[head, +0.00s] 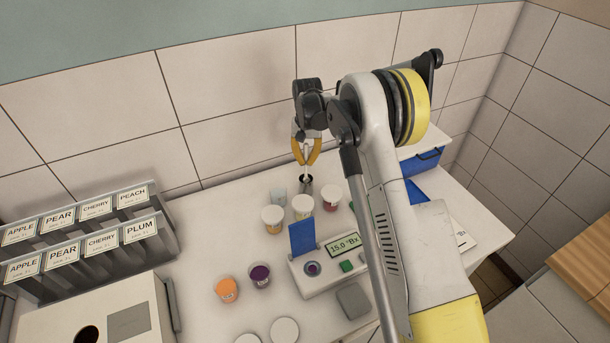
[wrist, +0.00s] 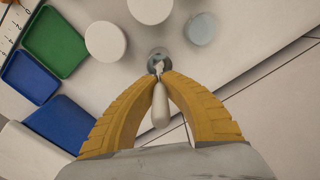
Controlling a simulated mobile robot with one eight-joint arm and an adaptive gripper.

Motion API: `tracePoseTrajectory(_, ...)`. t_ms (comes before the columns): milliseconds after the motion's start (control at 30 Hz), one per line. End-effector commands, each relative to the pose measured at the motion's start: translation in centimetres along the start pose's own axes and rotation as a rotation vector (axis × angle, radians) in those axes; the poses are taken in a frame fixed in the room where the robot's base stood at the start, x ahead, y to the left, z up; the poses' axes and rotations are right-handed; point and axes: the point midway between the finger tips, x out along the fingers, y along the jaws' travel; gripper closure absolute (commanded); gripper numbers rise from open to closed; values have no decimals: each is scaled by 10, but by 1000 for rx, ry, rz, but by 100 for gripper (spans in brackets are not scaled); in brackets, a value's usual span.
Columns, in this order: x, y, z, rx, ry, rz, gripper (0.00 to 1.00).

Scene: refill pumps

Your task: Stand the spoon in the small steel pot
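My gripper (head: 307,163) points down near the back wall, its yellow fingers closed on a pale spoon (head: 305,150). In the wrist view the fingertips (wrist: 161,79) pinch the spoon (wrist: 160,107), with its handle toward the camera and its far end over the pot's mouth. The small steel pot (head: 305,188) stands on the counter right below the fingertips. It also shows in the wrist view (wrist: 154,55) as a grey ring. The spoon's low end is at or inside the mouth; I cannot tell how deep, or whether it touches the pot.
A clear cup (head: 278,196) stands close left of the pot. White-lidded jars (head: 303,206) stand just in front. A meter (head: 330,265) with a blue flap, an orange cup (head: 227,290) and a purple cup (head: 260,275) are nearer. Labelled bins (head: 90,225) stand at left.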

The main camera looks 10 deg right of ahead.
Motion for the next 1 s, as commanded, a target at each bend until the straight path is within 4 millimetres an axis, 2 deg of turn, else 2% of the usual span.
tracePoseTrajectory(433, 52, 0, 0, 0, 0, 0, 100)
tracePoseTrajectory(800, 58, 1, 0, 0, 0, 0, 100)
tracePoseTrajectory(900, 56, 1, 0, 0, 0, 0, 73)
tracePoseTrajectory(1000, 56, 1, 0, 0, 0, 0, 73)
